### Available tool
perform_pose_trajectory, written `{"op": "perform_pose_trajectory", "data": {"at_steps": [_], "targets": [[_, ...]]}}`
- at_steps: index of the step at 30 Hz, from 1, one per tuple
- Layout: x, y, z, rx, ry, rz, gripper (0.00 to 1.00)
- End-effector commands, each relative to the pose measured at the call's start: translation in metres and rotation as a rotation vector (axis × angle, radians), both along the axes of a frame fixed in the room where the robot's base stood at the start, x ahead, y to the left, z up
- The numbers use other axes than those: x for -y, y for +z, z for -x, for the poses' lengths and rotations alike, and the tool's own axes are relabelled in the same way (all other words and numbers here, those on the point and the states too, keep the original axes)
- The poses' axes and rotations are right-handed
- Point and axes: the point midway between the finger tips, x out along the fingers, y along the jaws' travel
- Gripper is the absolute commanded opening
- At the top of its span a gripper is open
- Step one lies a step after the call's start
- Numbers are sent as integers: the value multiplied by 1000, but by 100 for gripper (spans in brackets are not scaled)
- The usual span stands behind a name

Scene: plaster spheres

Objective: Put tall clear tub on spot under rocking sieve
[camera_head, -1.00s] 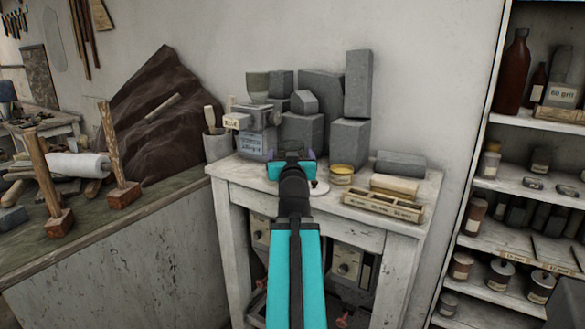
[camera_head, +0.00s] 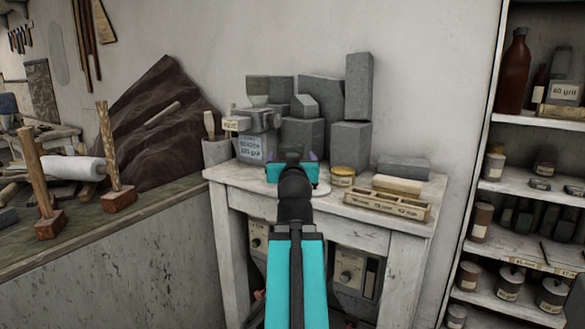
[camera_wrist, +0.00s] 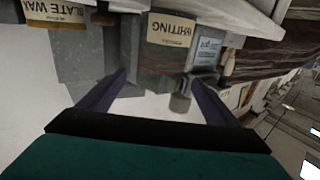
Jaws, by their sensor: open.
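A boxy tub with a grit label (camera_head: 250,148) stands at the back left of the white table. I cannot tell whether it is the tall clear tub. A grey machine with a cup-like top (camera_head: 259,108) is just above it, perhaps the rocking sieve. My gripper (camera_head: 292,158) is over the table, right of the labelled tub, with its jaws apart. In the wrist view its purple fingers (camera_wrist: 156,78) are spread, with a small grey piece (camera_wrist: 181,97) beyond and near the right finger. A pale disc (camera_head: 321,188) lies on the table, partly hidden behind my gripper.
Grey blocks (camera_head: 350,143) are stacked at the back. A yellow tin (camera_head: 343,176) and a divided wooden tray (camera_head: 387,205) are to the right. A shelf unit (camera_head: 478,170) stands at the far right. The wrist view shows an upside-down "WHITING" label (camera_wrist: 171,29).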

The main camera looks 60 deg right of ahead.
Motion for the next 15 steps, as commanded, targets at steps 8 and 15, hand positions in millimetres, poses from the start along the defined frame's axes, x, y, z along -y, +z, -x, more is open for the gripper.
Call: {"op": "perform_pose_trajectory", "data": {"at_steps": [8,15], "targets": [[-10,-2,7,1,0,1,84],[-16,-1,11,-1,0,-1,84]]}}
